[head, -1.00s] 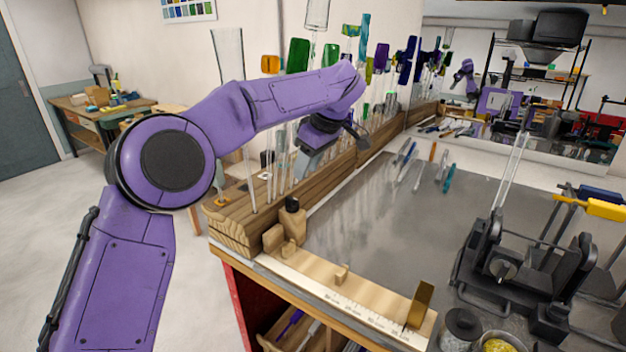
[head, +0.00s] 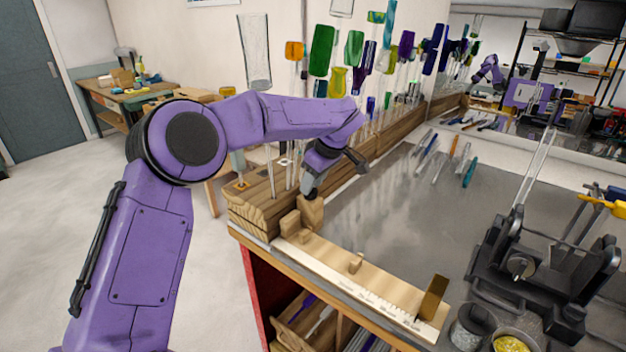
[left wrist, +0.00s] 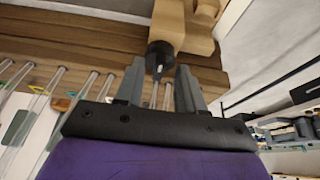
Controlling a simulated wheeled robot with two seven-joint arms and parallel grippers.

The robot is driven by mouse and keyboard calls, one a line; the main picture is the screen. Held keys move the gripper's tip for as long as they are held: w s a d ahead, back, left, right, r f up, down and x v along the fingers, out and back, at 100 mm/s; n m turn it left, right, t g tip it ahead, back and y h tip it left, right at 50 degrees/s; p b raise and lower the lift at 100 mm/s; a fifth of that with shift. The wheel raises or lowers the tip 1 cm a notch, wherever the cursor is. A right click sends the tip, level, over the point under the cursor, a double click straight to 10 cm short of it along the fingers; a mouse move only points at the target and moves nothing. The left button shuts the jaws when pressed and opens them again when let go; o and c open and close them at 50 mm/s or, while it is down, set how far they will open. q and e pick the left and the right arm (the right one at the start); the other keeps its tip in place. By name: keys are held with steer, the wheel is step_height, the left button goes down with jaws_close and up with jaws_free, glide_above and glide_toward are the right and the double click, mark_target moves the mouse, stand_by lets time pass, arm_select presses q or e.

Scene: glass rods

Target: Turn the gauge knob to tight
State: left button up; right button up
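The gauge is a pale wooden board with a printed scale (head: 375,292) along the bench's front edge. Its wooden block (head: 311,212) stands at the far left end. The black gauge knob (left wrist: 160,50) shows in the left wrist view on the pale wooden piece, with a thin metal pin at its centre. In the head view my gripper hides the knob. My left gripper (head: 308,188) is at the block, pointing down. In the left wrist view its two grey fingers (left wrist: 160,72) are apart, with the knob between and just beyond the tips; contact is not visible.
A wooden rack (head: 262,205) with upright glass rods runs along the left side, close to my left arm. A brass plate (head: 433,297) stands on the gauge's right end. A black fixture (head: 540,270) stands at right. The grey bench top (head: 390,215) between is mostly clear.

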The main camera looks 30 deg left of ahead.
arm_select(q)
steer(key=shift+s, duration=0.1)
steer(key=c, duration=0.4)
steer(key=shift+a, duration=0.1)
jaws_close()
steer(key=shift+w+f, duration=0.1)
steer(key=shift+w, duration=0.1)
